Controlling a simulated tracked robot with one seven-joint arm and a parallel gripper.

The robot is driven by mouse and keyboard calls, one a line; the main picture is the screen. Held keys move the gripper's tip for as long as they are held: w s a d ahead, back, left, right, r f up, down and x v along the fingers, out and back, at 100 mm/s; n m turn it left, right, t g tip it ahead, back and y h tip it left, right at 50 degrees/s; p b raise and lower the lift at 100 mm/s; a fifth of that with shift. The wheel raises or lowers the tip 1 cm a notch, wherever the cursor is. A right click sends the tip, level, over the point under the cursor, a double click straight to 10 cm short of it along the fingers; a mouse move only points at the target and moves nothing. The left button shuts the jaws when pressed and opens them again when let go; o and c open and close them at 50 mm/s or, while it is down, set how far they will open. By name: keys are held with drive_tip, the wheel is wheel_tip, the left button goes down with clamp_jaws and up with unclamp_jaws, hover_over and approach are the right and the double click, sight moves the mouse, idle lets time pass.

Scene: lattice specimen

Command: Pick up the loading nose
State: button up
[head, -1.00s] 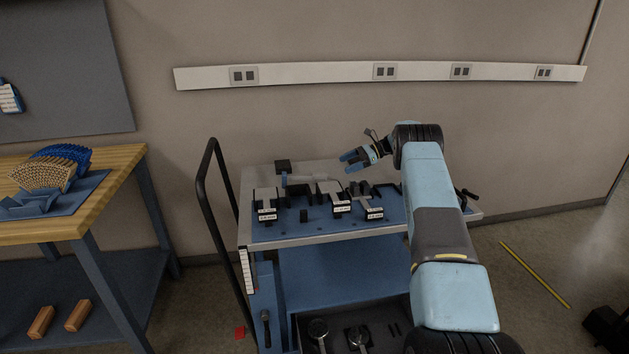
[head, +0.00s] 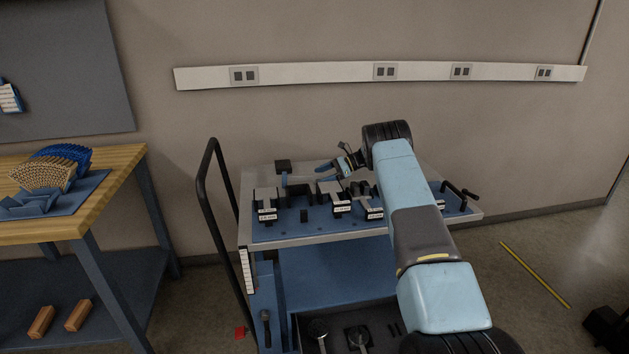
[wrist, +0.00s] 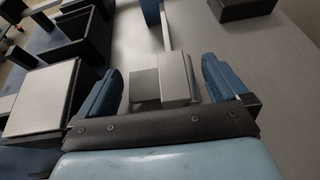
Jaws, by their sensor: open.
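A light grey metal block (wrist: 176,78) with a darker grey block against its left side lies between my fingers in the wrist view; I take it to be the loading nose. A thin grey bar runs from it toward a blue upright piece (wrist: 150,12). My gripper (wrist: 160,80) is open, with one blue finger on each side of the block and gaps on both sides. In the head view my gripper (head: 326,168) is over the back of the trolley top, and it hides much of the piece there.
Several dark fixtures with white labels stand along the trolley's (head: 365,231) blue mat, one fixture (head: 266,200) at left. In the wrist view a dark holder with a grey top (wrist: 42,98) is close left of my fingers. A dark block (wrist: 240,8) is at the top. Bare surface lies right.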

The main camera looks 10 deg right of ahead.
drive_tip(key=shift+x, duration=0.85)
drive_tip(key=shift+c, duration=0.5)
drive_tip(key=c, duration=1)
drive_tip(key=shift+r, duration=0.1)
drive_tip(key=shift+c, duration=0.5)
drive_tip(key=shift+r, duration=0.1)
